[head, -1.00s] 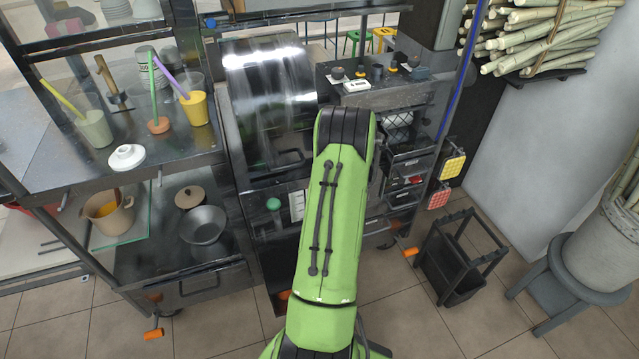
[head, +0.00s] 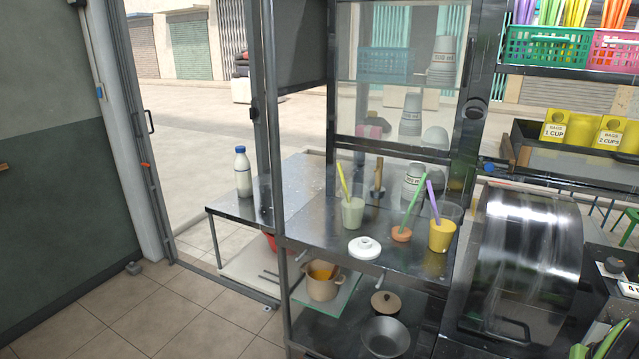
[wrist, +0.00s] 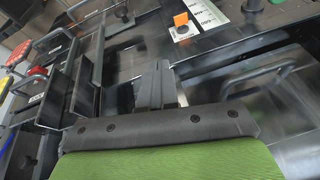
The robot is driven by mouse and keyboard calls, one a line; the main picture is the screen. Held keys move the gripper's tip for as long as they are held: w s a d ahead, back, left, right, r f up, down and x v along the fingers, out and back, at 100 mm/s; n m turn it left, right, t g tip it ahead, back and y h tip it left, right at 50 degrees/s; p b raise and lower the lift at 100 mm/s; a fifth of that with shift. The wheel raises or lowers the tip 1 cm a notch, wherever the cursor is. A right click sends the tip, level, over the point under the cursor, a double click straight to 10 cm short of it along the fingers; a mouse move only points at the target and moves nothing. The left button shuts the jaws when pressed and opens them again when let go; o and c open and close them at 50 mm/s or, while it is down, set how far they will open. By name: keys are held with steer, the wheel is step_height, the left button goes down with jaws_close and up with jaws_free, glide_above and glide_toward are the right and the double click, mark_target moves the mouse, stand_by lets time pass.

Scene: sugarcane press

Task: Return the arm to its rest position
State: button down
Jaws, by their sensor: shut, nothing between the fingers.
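My gripper (wrist: 158,84) shows in the wrist view with its dark fingers together and nothing between them. It is in front of the metal press cabinet, with a handle bar (wrist: 258,78) to the right and the dark drawer rack (wrist: 50,85) to the left. I cannot tell its exact distance from them. In the head view only a bit of my green arm (head: 603,345) shows at the bottom right corner. The gripper is outside that view.
The press with its curved steel cover (head: 527,255) stands at the right. A steel counter (head: 320,235) holds cups and a white lid (head: 364,247). A milk bottle (head: 243,172) stands on a side table. The floor (head: 130,310) at lower left is clear.

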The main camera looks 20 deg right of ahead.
steer(key=w+a+r+n+p, duration=0.1)
steer(key=w+a+r+n, duration=0.1)
steer(key=w+a+r, duration=0.45)
steer(key=w+a+r+n+p, duration=0.1)
steer(key=w+a+r, duration=0.2)
steer(key=a+r, duration=0.6)
steer(key=w+a+r+n+p, duration=0.1)
steer(key=w+a+r+n, duration=0.1)
steer(key=w+a+r, duration=0.55)
steer(key=s+a+r+n+t+p, duration=0.1)
steer(key=s+a+r, duration=0.1)
steer(key=a, duration=0.5)
steer(key=s+a+r+n+p, duration=0.1)
steer(key=s+a+r, duration=0.15)
steer(key=a, duration=0.45)
steer(key=s+a+n+t+y+p, duration=0.1)
steer(key=s+a+n+y, duration=0.1)
steer(key=s+a, duration=1.1)
steer(key=shift+s+n+p, duration=0.25)
steer(key=shift+n+p, duration=0.05)
steer(key=shift+n, duration=0.5)
steer(key=shift+a, duration=0.1)
